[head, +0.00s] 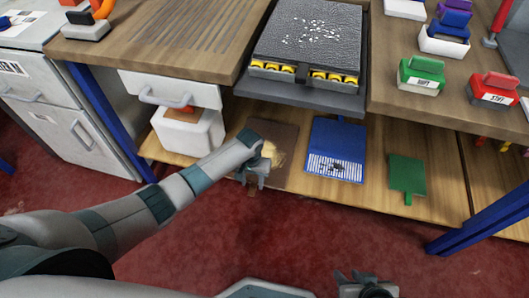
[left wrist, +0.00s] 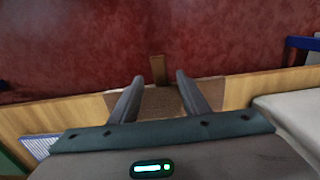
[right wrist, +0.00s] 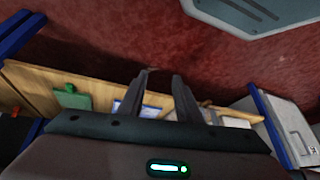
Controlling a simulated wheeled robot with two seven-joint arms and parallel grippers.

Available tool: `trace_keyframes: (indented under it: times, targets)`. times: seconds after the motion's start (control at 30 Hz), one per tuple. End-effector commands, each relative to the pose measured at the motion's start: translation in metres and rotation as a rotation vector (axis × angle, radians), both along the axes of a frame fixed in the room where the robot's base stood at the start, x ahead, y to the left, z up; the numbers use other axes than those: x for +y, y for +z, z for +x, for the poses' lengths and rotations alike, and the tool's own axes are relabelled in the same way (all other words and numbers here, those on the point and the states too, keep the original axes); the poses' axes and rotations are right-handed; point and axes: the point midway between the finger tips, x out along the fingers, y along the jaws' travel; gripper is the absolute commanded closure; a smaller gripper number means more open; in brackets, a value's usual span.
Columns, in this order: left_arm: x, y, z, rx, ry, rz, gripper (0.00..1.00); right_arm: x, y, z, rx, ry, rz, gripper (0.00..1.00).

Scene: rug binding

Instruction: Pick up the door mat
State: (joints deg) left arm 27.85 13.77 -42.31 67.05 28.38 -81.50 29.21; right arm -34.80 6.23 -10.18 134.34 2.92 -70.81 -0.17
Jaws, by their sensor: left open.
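A flat brown mat (head: 286,150), which looks like the door mat, lies on the lower wooden shelf with a pale yellowish patch on it. A narrow brown tab (head: 252,191) sticks out from it past the shelf's front edge, over the floor. My left gripper (head: 252,182) is open above the mat's front edge and the tab. In the left wrist view the mat (left wrist: 160,103) lies between and below the fingers, with the tab (left wrist: 157,70) ahead between the fingertips. The gripper looks empty. My right gripper (head: 354,277) is open and empty over the red floor, away from the shelf.
A blue mat with a striped end (head: 338,145) and a green tabbed mat (head: 406,174) lie right of the brown mat. A white bin (head: 188,133) stands left of it. The tabletop (head: 160,60) overhangs the shelf. A blue leg (head: 480,225) stands at right.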

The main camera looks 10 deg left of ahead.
Motion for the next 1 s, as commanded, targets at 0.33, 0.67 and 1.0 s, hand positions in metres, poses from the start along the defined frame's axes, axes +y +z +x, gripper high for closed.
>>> trace_keyframes:
  times: [0.33,0.67,1.0]
  targets:
    - [0.000,-0.031,0.002,0.000,-0.001,0.001,0.58,0.014,0.001,0.007,-0.067,0.010,0.043,0.69]
    - [0.000,-0.030,0.002,0.000,0.000,0.001,0.58,0.013,0.001,0.007,-0.066,0.010,0.042,0.69]
    - [0.000,-0.030,0.002,0.001,0.000,0.001,1.00,0.013,0.001,0.007,-0.066,0.009,0.042,0.69]
